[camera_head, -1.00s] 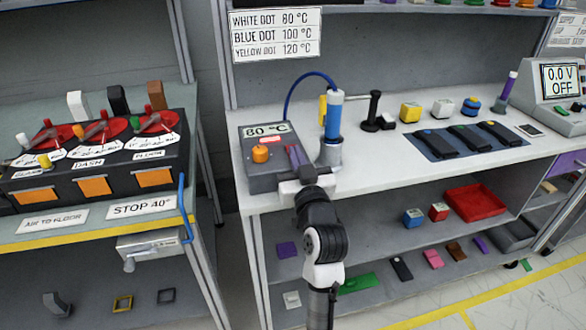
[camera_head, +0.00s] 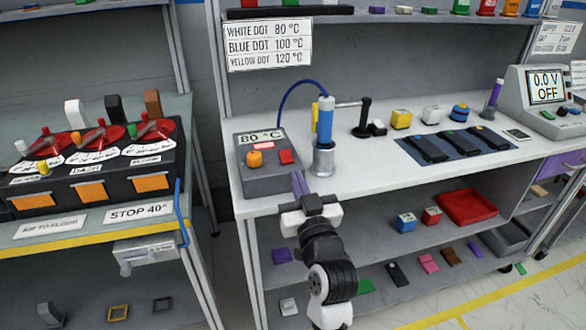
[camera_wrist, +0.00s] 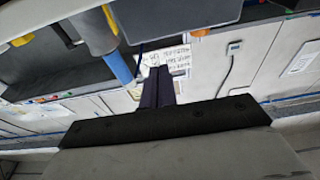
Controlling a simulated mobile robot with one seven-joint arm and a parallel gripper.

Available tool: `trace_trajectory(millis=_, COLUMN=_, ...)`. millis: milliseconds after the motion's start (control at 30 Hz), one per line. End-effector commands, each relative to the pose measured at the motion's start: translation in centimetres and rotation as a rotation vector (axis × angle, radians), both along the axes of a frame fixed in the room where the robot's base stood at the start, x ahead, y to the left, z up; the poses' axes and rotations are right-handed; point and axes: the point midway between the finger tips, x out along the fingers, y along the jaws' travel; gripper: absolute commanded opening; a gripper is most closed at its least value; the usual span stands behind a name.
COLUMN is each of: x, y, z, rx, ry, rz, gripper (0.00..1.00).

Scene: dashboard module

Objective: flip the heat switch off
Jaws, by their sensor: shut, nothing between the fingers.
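The grey heat station box (camera_head: 262,186) stands at the left end of the white bench. Its display (camera_head: 260,137) reads 80 °C. An orange knob (camera_head: 254,159) and a red switch (camera_head: 287,157) sit on its top; which way the switch is tipped is too small to tell. My gripper (camera_head: 299,182) is shut and empty, at the box's front right corner, apart from the switch. Its dark fingers (camera_wrist: 157,88) are together in the wrist view, where the switch is not visible. A blue hot-air tool (camera_head: 324,122) stands in a metal holder just right of the box.
A blue hose (camera_head: 290,92) arches behind the box. The bench front right of my gripper is clear. A temperature sign (camera_head: 270,45) hangs above.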

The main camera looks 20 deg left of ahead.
Motion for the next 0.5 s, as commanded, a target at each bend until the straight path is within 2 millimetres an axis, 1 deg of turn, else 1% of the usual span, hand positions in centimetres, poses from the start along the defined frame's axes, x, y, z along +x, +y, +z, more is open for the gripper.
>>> trace_trajectory(millis=33, x=-0.5, y=-0.4, z=-0.7, rx=0.000, ry=0.001, rz=-0.003, gripper=0.00)
trace_trajectory(millis=200, x=-1.4, y=-1.0, z=-1.1, rx=0.000, ry=-0.001, rz=-0.002, gripper=0.00)
trace_trajectory(millis=500, x=-1.6, y=-1.1, z=-1.0, rx=0.000, ry=-0.001, rz=-0.001, gripper=0.00)
